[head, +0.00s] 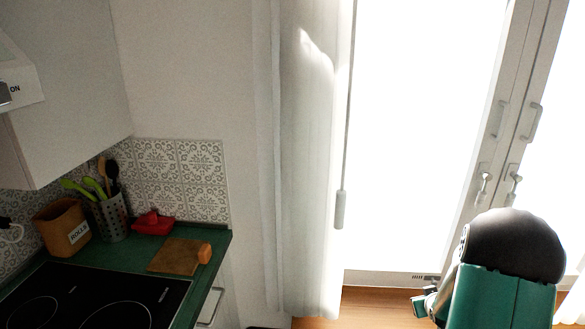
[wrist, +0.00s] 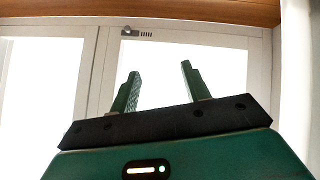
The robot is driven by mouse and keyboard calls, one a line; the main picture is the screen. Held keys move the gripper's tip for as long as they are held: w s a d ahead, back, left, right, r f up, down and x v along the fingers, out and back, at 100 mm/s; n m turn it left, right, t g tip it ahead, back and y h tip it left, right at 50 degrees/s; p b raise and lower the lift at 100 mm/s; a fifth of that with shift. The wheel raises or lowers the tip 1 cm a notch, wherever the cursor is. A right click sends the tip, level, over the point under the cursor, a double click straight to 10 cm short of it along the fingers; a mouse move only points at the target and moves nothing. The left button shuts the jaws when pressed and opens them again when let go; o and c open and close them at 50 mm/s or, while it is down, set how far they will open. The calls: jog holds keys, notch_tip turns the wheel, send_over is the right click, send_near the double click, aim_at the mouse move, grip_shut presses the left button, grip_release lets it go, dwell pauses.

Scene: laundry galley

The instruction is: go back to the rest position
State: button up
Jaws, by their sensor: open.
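My gripper (wrist: 159,80) shows in the wrist view with its two green fingers apart and nothing between them. Behind the fingers are the bright window panes and their white frame. In the head view my arm is at the lower right, in front of the glazed door (head: 425,130). The gripper's fingertips are hard to make out there, mostly hidden by my arm.
A green counter (head: 222,245) at the left holds a black hob (head: 95,300), a utensil holder (head: 110,217), a wooden box (head: 62,228), a red item (head: 153,224) and a cutting board (head: 178,255). A white curtain (head: 308,170) hangs beside the glazed door. Wooden floor (head: 350,305) shows below.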

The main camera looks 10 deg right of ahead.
jog(key=s+a+r+g+y, duration=0.1)
jog(key=s+a+r, duration=0.1)
jog(key=a+r, duration=0.75)
jog(key=s+a+r, duration=0.2)
jog(key=a+r, duration=0.7)
jog(key=r, duration=0.2)
jog(key=s+a+r+g+y, duration=0.1)
jog(key=s+a+r, duration=0.2)
jog(key=s+a, duration=0.5)
jog(key=s+a+r+g+y, duration=0.1)
jog(key=s+a+r, duration=0.3)
jog(key=s+a, duration=0.4)
jog(key=shift+s+a+n+y, duration=0.25)
jog(key=shift+s+n+y, duration=0.25)
jog(key=shift+s, duration=0.5)
